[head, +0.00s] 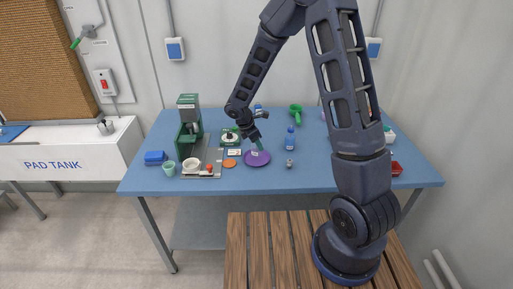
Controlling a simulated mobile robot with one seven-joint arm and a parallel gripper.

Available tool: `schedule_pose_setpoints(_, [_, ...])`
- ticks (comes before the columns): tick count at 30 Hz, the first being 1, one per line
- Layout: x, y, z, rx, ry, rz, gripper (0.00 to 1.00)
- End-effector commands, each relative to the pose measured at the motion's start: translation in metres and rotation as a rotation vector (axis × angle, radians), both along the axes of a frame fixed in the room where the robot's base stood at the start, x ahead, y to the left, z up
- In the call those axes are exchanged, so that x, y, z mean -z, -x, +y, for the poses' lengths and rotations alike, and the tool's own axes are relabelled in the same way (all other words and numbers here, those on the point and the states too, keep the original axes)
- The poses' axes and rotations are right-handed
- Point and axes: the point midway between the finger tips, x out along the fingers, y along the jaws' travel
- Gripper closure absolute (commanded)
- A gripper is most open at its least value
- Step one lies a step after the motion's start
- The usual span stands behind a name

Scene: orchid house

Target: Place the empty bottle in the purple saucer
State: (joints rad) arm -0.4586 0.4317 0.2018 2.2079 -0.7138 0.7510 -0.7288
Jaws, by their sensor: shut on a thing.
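The purple saucer (264,160) lies on the blue bench near its front edge, left of the picture's bench centre. My gripper (257,137) is above it, reaching down from the upper left. It is shut on a small, slim green thing (260,144), which looks tilted over the back of the saucer. It is too small to tell for certain whether this is the empty bottle, or whether it touches the saucer.
A green machine (189,125) stands on the left, with a white bowl (192,165) and an orange disc (230,163) nearby. A small grey item (289,163) is right of the saucer. A green funnel-like thing (296,110) is behind. My arm hides part of the bench's right side.

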Motion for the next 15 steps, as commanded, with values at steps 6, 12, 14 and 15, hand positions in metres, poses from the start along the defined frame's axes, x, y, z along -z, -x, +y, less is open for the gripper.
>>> schedule_pose_setpoints(6, [0.026,0.001,0.000,-0.001,0.001,0.002,0.76])
schedule_pose_setpoints(12, [0.026,0.000,0.000,-0.001,0.000,0.000,0.76])
schedule_pose_setpoints(14, [0.027,0.000,0.000,-0.001,0.001,0.001,0.76])
schedule_pose_setpoints(15, [0.027,0.000,0.000,-0.001,0.001,0.001,0.76])
